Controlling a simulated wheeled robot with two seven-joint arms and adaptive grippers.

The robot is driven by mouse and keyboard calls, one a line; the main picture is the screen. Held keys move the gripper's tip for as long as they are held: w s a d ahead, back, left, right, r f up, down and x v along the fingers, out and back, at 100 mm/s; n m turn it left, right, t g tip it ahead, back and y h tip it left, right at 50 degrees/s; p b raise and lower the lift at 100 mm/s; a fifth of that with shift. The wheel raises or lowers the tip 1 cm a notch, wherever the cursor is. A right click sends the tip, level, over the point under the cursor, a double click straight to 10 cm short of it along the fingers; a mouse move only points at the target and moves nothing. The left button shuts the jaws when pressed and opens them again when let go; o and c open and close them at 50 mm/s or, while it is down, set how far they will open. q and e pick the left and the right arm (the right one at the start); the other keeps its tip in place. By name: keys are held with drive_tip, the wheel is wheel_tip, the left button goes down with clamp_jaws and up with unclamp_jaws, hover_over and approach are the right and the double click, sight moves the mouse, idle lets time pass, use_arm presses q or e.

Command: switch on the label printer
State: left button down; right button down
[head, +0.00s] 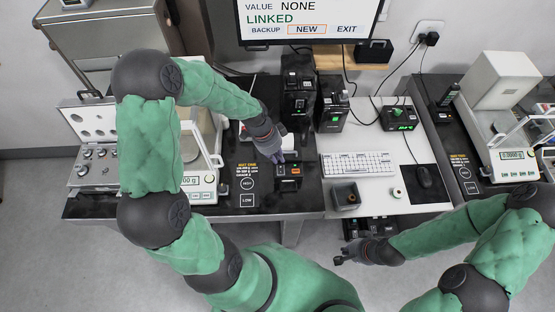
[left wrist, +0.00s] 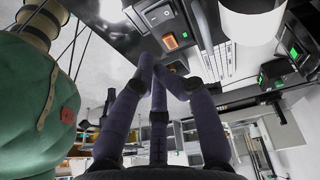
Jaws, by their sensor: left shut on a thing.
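A small black device with an orange switch (head: 290,172) stands on the dark table in front of my left gripper (head: 279,157). In the left wrist view the orange switch (left wrist: 170,42) is just beyond the fingertips, with no clear touch. I cannot read a name on this device, so I cannot tell whether it is the label printer. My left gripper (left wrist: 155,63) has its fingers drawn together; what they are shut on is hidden. My right gripper (head: 346,254) hangs low in front of the white table, away from the device; its finger opening is unclear.
Two black boxes (head: 332,118) with green lights stand behind the device. Balances stand at left (head: 202,190) and right (head: 514,165). A screen (head: 308,18) hangs behind.

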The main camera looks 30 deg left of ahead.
use_arm(q)
wheel_tip(320, 180, up, 6)
drive_tip(key=s, duration=0.1)
drive_tip(key=shift+s+a, duration=0.25)
drive_tip(key=shift+s, duration=0.05)
use_arm(e)
drive_tip(key=shift+w+d+r, duration=0.15)
drive_tip(key=shift+w+r, duration=0.05)
drive_tip(key=shift+r, duration=0.05)
use_arm(q)
drive_tip(key=shift+s, duration=0.1)
use_arm(e)
drive_tip(key=shift+s, duration=0.1)
